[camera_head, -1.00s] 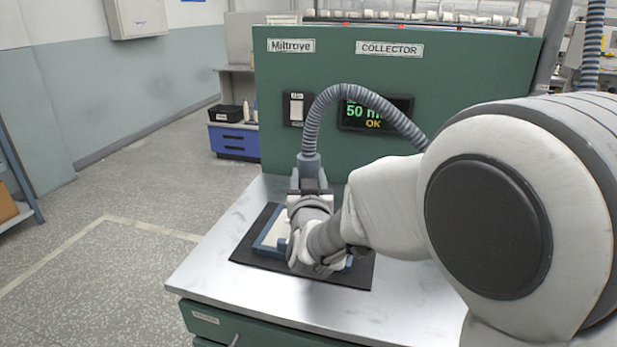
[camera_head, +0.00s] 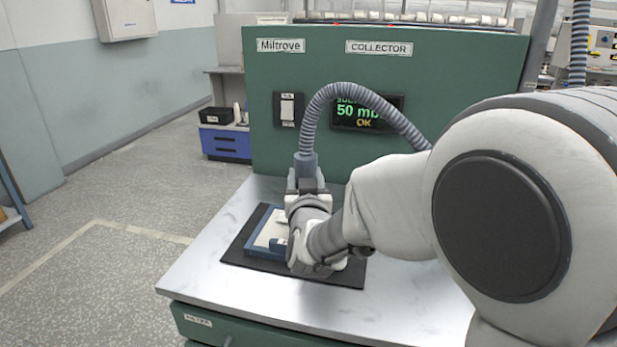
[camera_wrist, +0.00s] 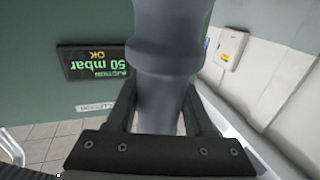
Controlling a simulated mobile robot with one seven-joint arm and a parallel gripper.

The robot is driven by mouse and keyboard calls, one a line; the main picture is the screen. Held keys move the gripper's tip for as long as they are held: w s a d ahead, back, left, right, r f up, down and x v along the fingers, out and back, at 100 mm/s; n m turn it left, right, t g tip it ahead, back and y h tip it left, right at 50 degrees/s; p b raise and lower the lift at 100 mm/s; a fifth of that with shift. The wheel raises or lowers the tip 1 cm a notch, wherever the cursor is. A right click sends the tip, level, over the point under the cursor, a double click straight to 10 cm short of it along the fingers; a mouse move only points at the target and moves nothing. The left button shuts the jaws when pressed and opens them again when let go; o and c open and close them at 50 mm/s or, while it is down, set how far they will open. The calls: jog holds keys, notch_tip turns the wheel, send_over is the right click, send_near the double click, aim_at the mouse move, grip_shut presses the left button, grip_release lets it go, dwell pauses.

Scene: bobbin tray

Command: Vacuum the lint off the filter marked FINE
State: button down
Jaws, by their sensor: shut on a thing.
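My gripper (camera_head: 308,190) is shut on the grey neck of the vacuum hose nozzle (camera_head: 305,167), seen between the fingers in the wrist view (camera_wrist: 168,95). The ribbed hose (camera_head: 345,88) arches from it to the right, behind my arm. A filter (camera_head: 262,232) with a blue frame and pale face lies on a black mat (camera_head: 238,256) under and left of my gripper. My gripper and wrist cover its right part. No FINE mark is readable, and the nozzle's mouth is hidden, so contact with the filter cannot be told.
The steel tabletop (camera_head: 200,270) is clear around the mat. Behind it stands the green collector panel (camera_head: 430,75) with a switch (camera_head: 287,108) and a display (camera_head: 350,113) reading 50 mbar and OK. A blue drawer unit (camera_head: 225,142) stands behind at left.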

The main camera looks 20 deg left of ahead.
jog(key=shift+w+d+b, duration=0.2)
jog(key=shift+d+b, duration=0.5)
jog(key=shift+d, duration=0.9)
jog(key=shift+w+b, duration=0.65)
jog(key=shift+w, duration=1.8)
jog(key=s+a+p, duration=0.1)
jog(key=a+p, duration=0.1)
jog(key=a, duration=0.8)
jog(key=shift+s, duration=0.2)
dwell(0.4)
jog(key=shift+w+d+b, duration=0.25)
jog(key=shift+d+b, duration=0.15)
jog(key=shift+d, duration=0.35)
jog(key=shift+w+d+b, duration=0.3)
jog(key=shift+d+b, duration=0.1)
jog(key=shift+d, duration=0.3)
jog(key=shift+w+d+b, duration=0.25)
jog(key=shift+d+b, duration=0.15)
jog(key=shift+d, duration=0.35)
